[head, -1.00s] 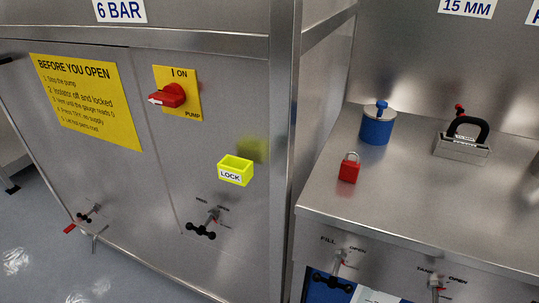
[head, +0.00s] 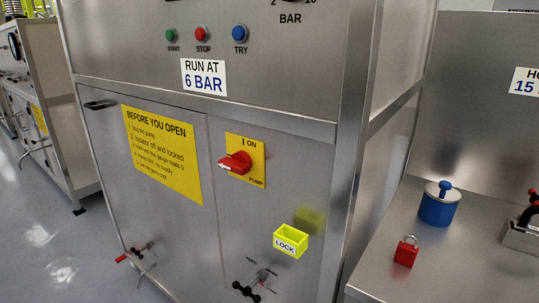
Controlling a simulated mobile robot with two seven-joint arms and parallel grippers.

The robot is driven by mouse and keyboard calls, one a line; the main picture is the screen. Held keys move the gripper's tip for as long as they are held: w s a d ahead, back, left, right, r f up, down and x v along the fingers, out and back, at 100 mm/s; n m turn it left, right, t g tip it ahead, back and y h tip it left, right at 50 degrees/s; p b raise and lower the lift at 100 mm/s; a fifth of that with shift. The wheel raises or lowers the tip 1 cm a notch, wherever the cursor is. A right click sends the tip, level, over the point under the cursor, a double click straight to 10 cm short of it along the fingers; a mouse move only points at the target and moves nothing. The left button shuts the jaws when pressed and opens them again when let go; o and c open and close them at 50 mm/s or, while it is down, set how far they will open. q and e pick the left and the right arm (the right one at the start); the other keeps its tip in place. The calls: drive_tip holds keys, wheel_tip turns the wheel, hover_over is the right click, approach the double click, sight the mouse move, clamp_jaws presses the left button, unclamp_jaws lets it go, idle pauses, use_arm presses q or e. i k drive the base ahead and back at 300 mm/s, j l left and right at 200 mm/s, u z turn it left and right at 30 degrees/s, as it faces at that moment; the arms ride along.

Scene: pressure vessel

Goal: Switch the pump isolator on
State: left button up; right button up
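The pump isolator is a red rotary handle (head: 234,163) on a yellow plate (head: 258,150) on the steel cabinet front, in the middle of the head view. The plate reads "I ON" at the top and "PUMP" at the lower right. The handle lies roughly sideways, its white-marked end pointing left, not up at the ON mark. No padlock shows on it. Neither of my grippers is in view.
A yellow LOCK box (head: 291,241) sits lower right on the cabinet. A red padlock (head: 406,251) and a blue canister (head: 439,206) stand on the right bench. Valve handles (head: 246,290) stick out low. Start, stop and try buttons (head: 202,34) are above. Floor is clear at left.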

sight(240, 163)
drive_tip(key=k+j, duration=0.15)
drive_tip(key=j, duration=0.2)
drive_tip(key=k+j, duration=0.15)
drive_tip(key=j, duration=0.2)
drive_tip(key=i+j, duration=0.1)
drive_tip(key=j, duration=0.3)
drive_tip(key=i+j+u, duration=0.1)
drive_tip(key=j, duration=0.25)
